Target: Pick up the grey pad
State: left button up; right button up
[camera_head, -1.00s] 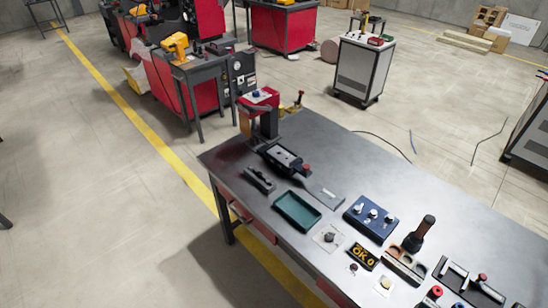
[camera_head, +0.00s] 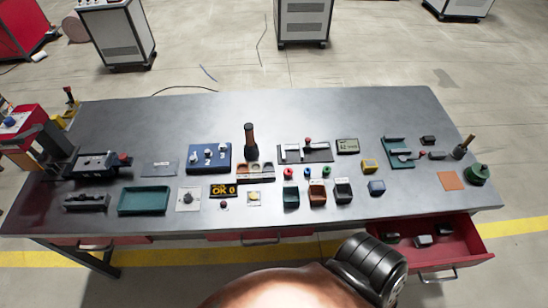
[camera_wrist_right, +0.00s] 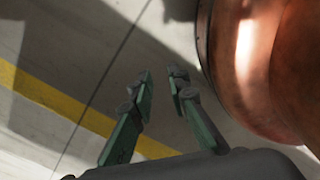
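A flat grey pad (camera_head: 159,167) lies on the left part of the table in the head view, behind the green tray. A small mark or part on it is too small to make out. My right gripper (camera_wrist_right: 162,84) shows in the right wrist view, its two green and dark fingers apart with nothing between them. It hangs over the floor, away from the pad. The head view shows part of my arm at the bottom but not its fingers. My left gripper is in neither current view.
The table (camera_head: 340,108) is clear along its back. The green tray (camera_head: 144,200), a blue knob box (camera_head: 209,157) and a black device (camera_head: 97,164) surround the pad. An open red drawer (camera_head: 465,238) sticks out at the front right, near my arm.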

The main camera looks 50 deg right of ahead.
aim_at(425, 241)
jog(key=z, duration=3.35)
jog(key=k, duration=0.6)
jog(key=u, duration=0.75)
jog(key=i, duration=1.15)
jog(key=z, duration=0.2)
